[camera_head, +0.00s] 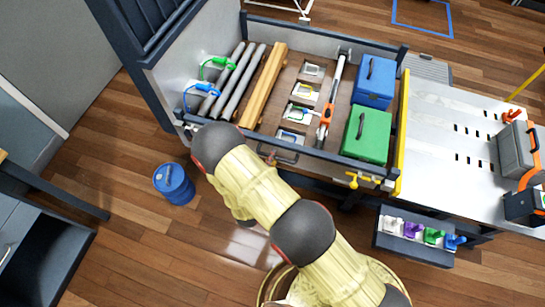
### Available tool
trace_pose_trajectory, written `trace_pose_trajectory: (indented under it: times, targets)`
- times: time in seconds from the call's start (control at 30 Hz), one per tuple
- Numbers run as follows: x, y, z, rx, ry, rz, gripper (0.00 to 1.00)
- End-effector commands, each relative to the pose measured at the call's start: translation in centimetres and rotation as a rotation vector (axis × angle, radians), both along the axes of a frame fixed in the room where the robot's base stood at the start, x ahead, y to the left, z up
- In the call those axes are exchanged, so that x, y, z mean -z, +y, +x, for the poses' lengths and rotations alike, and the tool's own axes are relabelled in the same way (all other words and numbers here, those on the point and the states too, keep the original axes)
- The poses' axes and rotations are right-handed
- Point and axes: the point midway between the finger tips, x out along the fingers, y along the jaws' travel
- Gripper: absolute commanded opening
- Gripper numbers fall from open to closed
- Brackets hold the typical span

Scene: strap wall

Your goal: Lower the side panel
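The side panel (325,157) is the near wall of the cargo bed (240,128). Its dark top rail runs along the bed's front edge, and the panel appears upright. A dark handle (285,156) shows near its middle. A yellow latch-like part (358,181) sits at its right end, and a grey fitting (190,131) is at its left end. Whether these are fastened cannot be told. My arm rises from the bottom of the view and bends just in front of the panel's left half, covering part of it. My gripper is hidden behind my arm.
The bed holds grey pipes (238,80), wooden beams (264,86), a blue case (374,82) and a green case (367,134). A blue drum (174,184) stands on the floor at left. A tray of coloured items (416,251) sits below right. Floor around the drum is clear.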

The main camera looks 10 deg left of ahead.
Motion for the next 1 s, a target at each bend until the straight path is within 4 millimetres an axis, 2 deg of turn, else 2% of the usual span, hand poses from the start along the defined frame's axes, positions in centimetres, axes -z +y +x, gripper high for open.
trace_pose_trajectory:
  times: [0.13, 0.37, 0.7, 1.0]
  targets:
    - [0.15, -0.11, 0.70, 0.001, 0.000, 0.000, 0.18]
    - [0.11, -0.08, 0.75, 0.000, 0.000, -0.001, 0.18]
    - [0.12, -0.08, 0.73, 0.000, 0.000, -0.001, 0.00]
    - [0.16, -0.08, 0.71, 0.000, 0.001, -0.001, 0.00]
